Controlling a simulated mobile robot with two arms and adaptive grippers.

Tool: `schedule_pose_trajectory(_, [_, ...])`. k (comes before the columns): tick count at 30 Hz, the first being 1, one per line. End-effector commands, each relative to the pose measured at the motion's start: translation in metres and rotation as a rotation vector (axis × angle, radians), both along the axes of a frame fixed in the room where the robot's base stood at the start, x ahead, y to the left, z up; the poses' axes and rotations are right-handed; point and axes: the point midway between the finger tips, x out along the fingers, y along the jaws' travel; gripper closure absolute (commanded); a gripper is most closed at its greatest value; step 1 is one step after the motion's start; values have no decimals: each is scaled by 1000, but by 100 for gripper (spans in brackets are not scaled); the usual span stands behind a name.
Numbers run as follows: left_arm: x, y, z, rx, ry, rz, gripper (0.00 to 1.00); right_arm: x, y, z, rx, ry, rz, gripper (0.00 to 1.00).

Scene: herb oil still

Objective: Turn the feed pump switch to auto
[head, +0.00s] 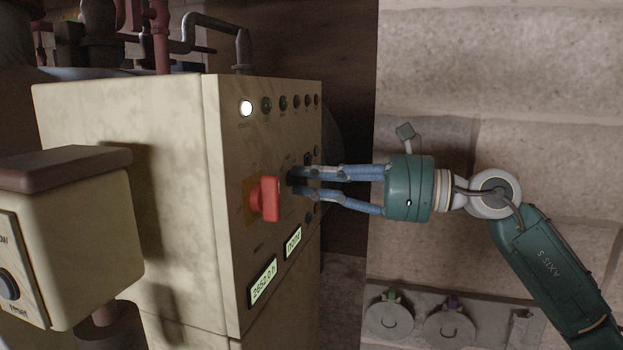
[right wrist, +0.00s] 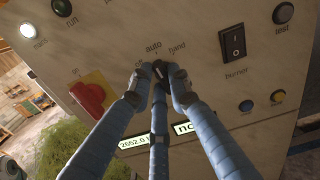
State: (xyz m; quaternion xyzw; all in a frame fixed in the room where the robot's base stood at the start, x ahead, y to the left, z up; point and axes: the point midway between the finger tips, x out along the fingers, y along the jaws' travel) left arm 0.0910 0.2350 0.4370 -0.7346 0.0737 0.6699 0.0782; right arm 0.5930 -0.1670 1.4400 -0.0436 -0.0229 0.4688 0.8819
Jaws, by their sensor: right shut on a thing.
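The feed pump switch (right wrist: 159,69) is a small black knob on the cream control panel (head: 230,150). The labels off, auto and hand are printed around its top. My right gripper (head: 298,182) reaches the panel from the right in the head view. In the right wrist view its blue fingers (right wrist: 158,84) are closed around the knob from both sides, with another finger below. The fingers hide most of the knob, so I cannot tell exactly which mark it points to. In the head view the knob is mostly hidden. My left gripper is not in view.
A red rotary handle (head: 266,199) on a yellow plate juts out left of the fingers. A black burner rocker switch (right wrist: 233,42) is right of the knob. Two small displays (head: 263,282) lie below. A cream box (head: 90,230) stands at front left.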

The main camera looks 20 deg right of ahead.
Motion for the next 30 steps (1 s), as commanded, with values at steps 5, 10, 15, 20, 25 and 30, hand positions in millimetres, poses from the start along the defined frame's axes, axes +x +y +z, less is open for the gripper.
schedule_pose_trajectory(5, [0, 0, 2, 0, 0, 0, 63, 0, 0, 1, 36, 52, -1, 100])
schedule_pose_trajectory(10, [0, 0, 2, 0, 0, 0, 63, 0, 0, 1, 53, 75, -1, 100])
schedule_pose_trajectory(15, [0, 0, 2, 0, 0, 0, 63, 0, 0, 2, 58, 82, -1, 100])
schedule_pose_trajectory(20, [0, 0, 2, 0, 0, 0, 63, 0, -1, 2, 57, 81, -1, 100])
schedule_pose_trajectory(25, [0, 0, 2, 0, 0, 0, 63, 0, -1, 2, 58, 80, -2, 68])
schedule_pose_trajectory(30, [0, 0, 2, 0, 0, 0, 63, 0, 0, 1, 57, 81, -1, 63])
